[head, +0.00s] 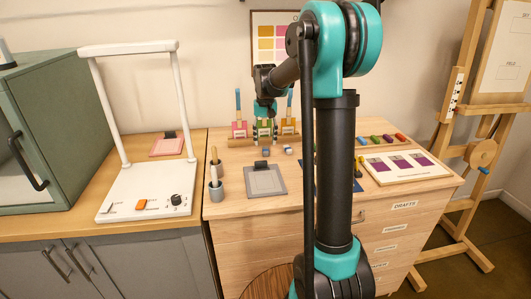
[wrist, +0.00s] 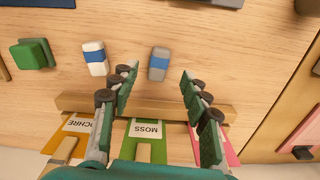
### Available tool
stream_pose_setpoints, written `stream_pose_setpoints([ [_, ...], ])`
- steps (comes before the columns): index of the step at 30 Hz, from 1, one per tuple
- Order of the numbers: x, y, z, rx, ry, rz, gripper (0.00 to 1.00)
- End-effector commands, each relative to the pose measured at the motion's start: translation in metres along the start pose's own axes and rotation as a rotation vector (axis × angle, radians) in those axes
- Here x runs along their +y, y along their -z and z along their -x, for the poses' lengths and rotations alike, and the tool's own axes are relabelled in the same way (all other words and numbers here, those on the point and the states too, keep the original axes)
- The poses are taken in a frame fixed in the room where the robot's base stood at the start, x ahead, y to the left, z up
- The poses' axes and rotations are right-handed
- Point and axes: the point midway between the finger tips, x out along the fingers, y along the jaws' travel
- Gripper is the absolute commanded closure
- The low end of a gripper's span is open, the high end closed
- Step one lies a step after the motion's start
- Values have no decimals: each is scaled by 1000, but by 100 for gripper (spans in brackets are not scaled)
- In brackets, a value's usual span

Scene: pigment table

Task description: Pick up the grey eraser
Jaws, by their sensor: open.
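The grey eraser (wrist: 159,63) with a blue band lies on the wooden top in the wrist view. It is at the opening between my fingertips, seen from above; I cannot tell the height gap. It also shows small in the head view (head: 266,152), in front of the rack. My gripper (wrist: 158,76) is open and empty, with one green finger on each side of the eraser's line. In the head view my gripper (head: 265,112) is pointed down over the rack. A white eraser (wrist: 95,58) with a blue band lies to the left in the wrist view.
A wooden rack (wrist: 160,106) with labelled ochre, moss and pink holders stands close under my fingers. A green block (wrist: 32,54) lies left of the white eraser. A grey pad (head: 265,183) lies nearer in the head view. Bare wood lies right of the grey eraser in the wrist view.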

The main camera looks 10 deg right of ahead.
Motion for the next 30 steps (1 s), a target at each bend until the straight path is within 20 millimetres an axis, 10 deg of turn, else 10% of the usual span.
stream_pose_setpoints([
  [17,1,-3,-41,0,0,0,53],
  [30,1,-3,-41,0,0,0,100],
])
